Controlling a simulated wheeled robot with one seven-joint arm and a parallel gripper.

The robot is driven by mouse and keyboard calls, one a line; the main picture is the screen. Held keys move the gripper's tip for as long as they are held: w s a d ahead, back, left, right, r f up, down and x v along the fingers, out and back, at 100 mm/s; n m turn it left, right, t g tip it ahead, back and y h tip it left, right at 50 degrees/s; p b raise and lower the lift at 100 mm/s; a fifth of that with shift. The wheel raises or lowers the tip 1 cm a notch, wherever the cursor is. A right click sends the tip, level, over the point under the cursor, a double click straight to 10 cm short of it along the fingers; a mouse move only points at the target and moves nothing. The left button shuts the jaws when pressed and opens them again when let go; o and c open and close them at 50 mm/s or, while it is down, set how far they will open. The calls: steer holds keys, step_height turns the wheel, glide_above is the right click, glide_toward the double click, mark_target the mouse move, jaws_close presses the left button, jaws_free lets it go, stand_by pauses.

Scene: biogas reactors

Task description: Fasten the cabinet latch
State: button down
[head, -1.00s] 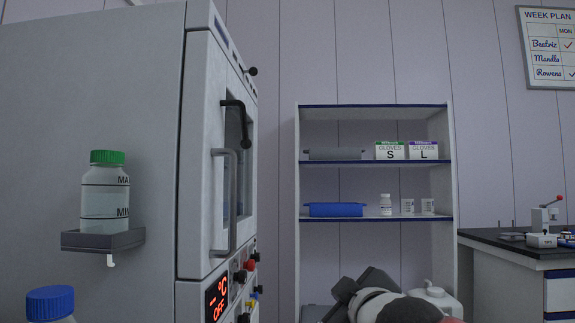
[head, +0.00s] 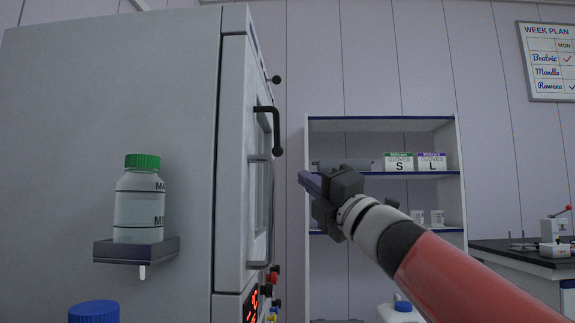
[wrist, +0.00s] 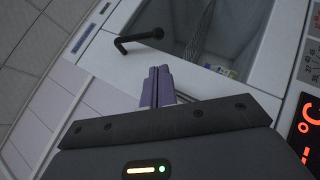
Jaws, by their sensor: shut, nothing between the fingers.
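The cabinet (head: 120,110) fills the left of the head view, its door (head: 234,170) facing right. The black latch lever (head: 268,114) is high on the door; it sticks out and bends downward. In the wrist view the latch (wrist: 138,39) lies beyond my fingertips, slightly left. A grey bar handle (head: 262,212) is below it on the door. My gripper (head: 306,181) is shut and empty, right of the door and lower than the latch, apart from it. In the wrist view its fingers (wrist: 158,76) point at the door front. I cannot tell whether the door is fully closed.
A green-capped bottle (head: 139,200) stands on a small bracket (head: 137,250) on the cabinet's side. A blue-capped bottle (head: 94,312) is below. Shelves (head: 385,124) with glove boxes (head: 415,162) stand behind my arm. A dark bench (head: 512,250) is at right.

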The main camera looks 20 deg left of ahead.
steer(key=p+x, duration=0.4)
steer(key=x, duration=0.6)
steer(key=shift+f+b, duration=0.15)
steer(key=shift+b, duration=0.2)
